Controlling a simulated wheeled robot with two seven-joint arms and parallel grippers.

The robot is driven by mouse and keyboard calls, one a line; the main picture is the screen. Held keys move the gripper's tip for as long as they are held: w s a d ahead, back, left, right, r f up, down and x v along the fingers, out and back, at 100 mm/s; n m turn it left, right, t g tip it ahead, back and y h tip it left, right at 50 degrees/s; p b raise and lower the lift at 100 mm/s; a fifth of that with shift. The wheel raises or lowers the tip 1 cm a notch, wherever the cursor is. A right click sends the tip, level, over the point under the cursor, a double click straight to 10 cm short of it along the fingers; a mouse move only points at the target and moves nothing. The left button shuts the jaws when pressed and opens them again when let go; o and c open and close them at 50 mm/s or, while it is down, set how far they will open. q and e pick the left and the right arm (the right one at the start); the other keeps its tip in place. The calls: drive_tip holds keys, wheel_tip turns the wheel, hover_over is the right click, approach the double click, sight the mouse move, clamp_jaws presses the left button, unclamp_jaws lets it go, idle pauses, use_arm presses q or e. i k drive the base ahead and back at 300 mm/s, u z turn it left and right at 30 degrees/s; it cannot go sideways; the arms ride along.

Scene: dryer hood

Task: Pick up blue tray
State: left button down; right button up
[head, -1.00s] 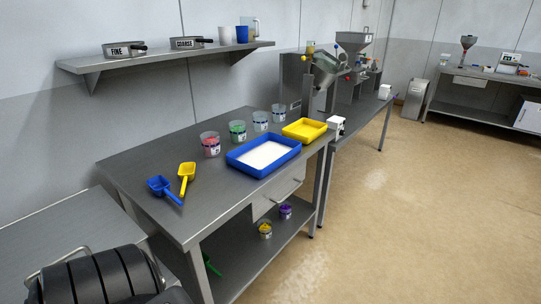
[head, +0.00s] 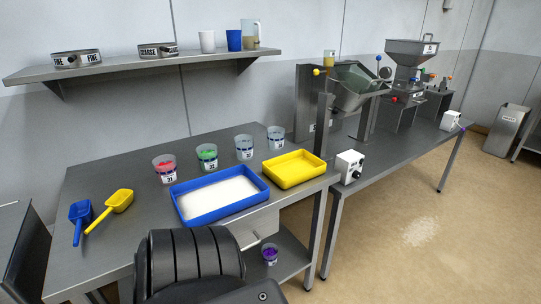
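The blue tray (head: 180,212) lies flat on the steel table (head: 108,184), near its front edge, with a white layer covering its inside. In the head view a black part of my own arm stands in front of the table, just below the tray's near side. Neither of my grippers shows, so their fingers cannot be seen.
A yellow tray (head: 294,169) sits right of the blue tray. Several labelled beakers, one red (head: 165,169) and one green (head: 207,156), stand behind. A blue scoop (head: 81,218) and a yellow scoop (head: 118,201) lie left. A white control box (head: 349,167) stands right.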

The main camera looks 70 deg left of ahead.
sight(202, 201)
drive_tip(key=i, duration=1.35)
drive_tip(key=u, duration=4.55)
